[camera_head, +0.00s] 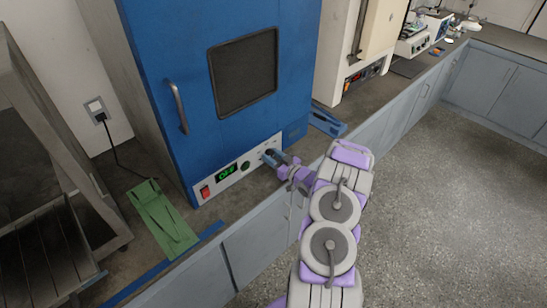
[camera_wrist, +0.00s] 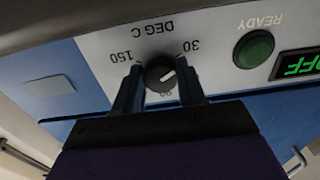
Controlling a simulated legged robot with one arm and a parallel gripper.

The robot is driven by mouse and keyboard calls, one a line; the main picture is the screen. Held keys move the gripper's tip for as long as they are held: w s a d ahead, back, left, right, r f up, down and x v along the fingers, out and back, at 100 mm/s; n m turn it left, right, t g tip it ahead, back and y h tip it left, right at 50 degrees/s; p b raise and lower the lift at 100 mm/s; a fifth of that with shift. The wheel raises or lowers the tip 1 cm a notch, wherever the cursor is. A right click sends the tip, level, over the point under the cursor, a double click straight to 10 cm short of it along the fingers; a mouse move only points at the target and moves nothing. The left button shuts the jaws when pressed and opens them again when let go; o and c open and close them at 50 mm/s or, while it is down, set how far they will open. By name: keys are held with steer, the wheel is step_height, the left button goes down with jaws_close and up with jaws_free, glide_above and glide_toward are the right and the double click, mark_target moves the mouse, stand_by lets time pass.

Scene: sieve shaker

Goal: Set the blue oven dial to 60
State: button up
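The blue oven (camera_head: 185,60) stands on the counter with its door shut. Its white control panel (camera_head: 240,165) runs along the bottom. In the wrist view, which is upside down, the black dial (camera_wrist: 160,74) sits between the 150 and 30 labels under "DEG C". Its white mark seems to lean towards the 30 side. My gripper (camera_wrist: 159,72) has one finger on each side of the dial, with fingers apart; whether they touch it is unclear. In the head view my gripper (camera_head: 270,155) reaches the panel's right end and hides the dial.
A green READY lamp (camera_wrist: 254,48) and a display (camera_wrist: 299,64) reading OFF are beside the dial. A red switch (camera_head: 205,191) is at the panel's left. A green object (camera_head: 160,215) lies on the counter left of the oven. A beige appliance (camera_head: 365,45) stands right; floor is clear.

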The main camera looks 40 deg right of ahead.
steer(key=shift+d, duration=0.15)
steer(key=shift+c, duration=1.1)
steer(key=shift+s, duration=0.1)
steer(key=shift+m+p, duration=0.3)
steer(key=shift+p, duration=0.05)
steer(key=shift+s+r+m+p, duration=0.2)
steer(key=shift+m+p, duration=0.6)
steer(key=shift+p, duration=0.35)
steer(key=m+p, duration=0.2)
steer(key=shift+s+m, duration=0.1)
steer(key=shift+m, duration=0.2)
steer(key=m+p, duration=0.2)
steer(key=m, duration=0.1)
steer(key=shift+f+m, duration=0.1)
steer(key=shift+m, duration=0.2)
steer(key=shift+f+m+p, duration=0.1)
steer(key=shift+m+p, duration=0.4)
steer(key=shift+m, duration=1.5)
